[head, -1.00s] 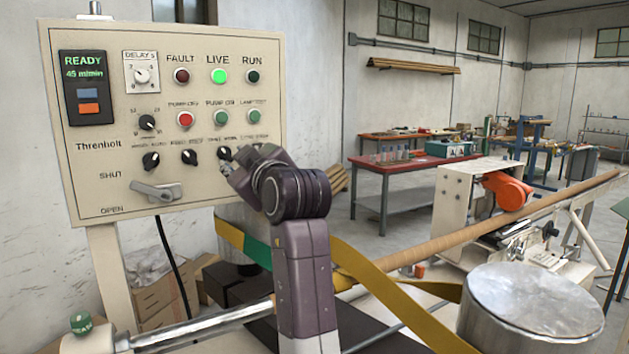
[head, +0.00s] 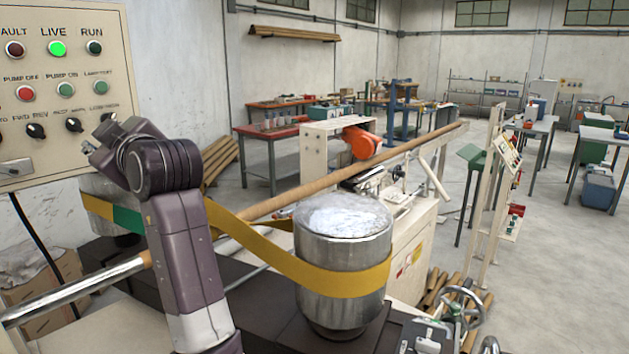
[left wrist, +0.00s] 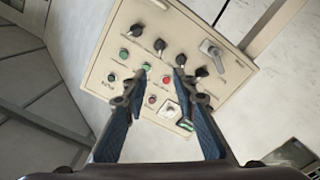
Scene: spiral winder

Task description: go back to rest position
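My left arm rises from the bottom of the head view, with its wrist bent toward the control panel (head: 60,95). My left gripper (head: 92,150) is seen small at the panel's lower right, its fingers hard to make out. In the left wrist view the left gripper (left wrist: 158,76) is open, with its two blue-padded fingers apart and nothing between them. The panel (left wrist: 205,35) shows beyond the fingers, with knobs, buttons and a lever. I cannot tell for sure whether a fingertip touches it. My right gripper is in no view.
A metal drum (head: 343,225) with a yellow belt (head: 265,247) stands right of my arm. A long brown tube (head: 310,185) runs back past a machine with an orange guard (head: 361,142). A handwheel (head: 458,305) is at lower right. Open floor lies beyond.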

